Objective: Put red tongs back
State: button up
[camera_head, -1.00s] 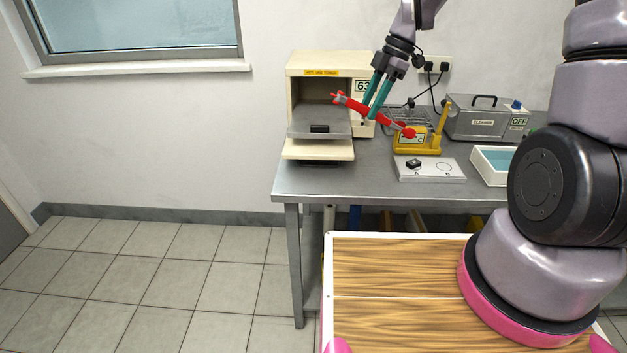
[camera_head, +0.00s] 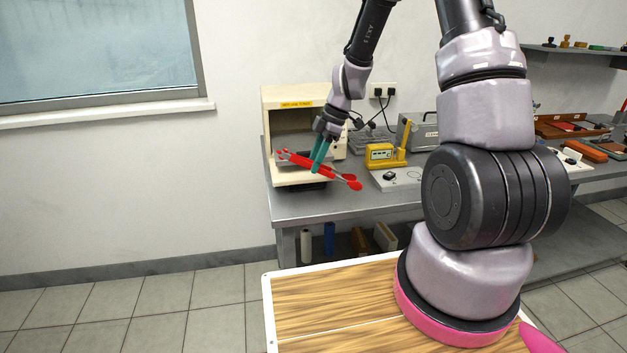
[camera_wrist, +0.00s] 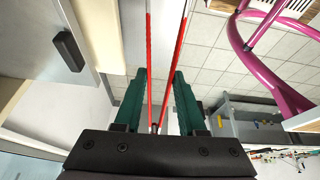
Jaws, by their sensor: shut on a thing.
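The red tongs (camera_head: 334,175) are held in my gripper (camera_head: 318,164), in front of the open cream cabinet on the bench. They tilt down to the right in the head view, and look clear of the bench top. In the wrist view the two red arms of the tongs (camera_wrist: 149,62) run between the green fingers of my gripper (camera_wrist: 160,85). The gripper is shut on the tongs. The cream cabinet (camera_head: 296,96) has its front open, with a shelf partly hidden behind the tongs and fingers.
A grey bench (camera_head: 300,208) carries a yellow device (camera_head: 382,154), a white plate with a small black block (camera_head: 389,176) and a grey cleaner box (camera_head: 424,133). Open floor lies at left.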

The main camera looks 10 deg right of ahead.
jog(key=shift+f, duration=2.2)
jog(key=shift+f, duration=0.6)
jog(key=o, duration=0.6)
jog(key=shift+r, duration=0.15)
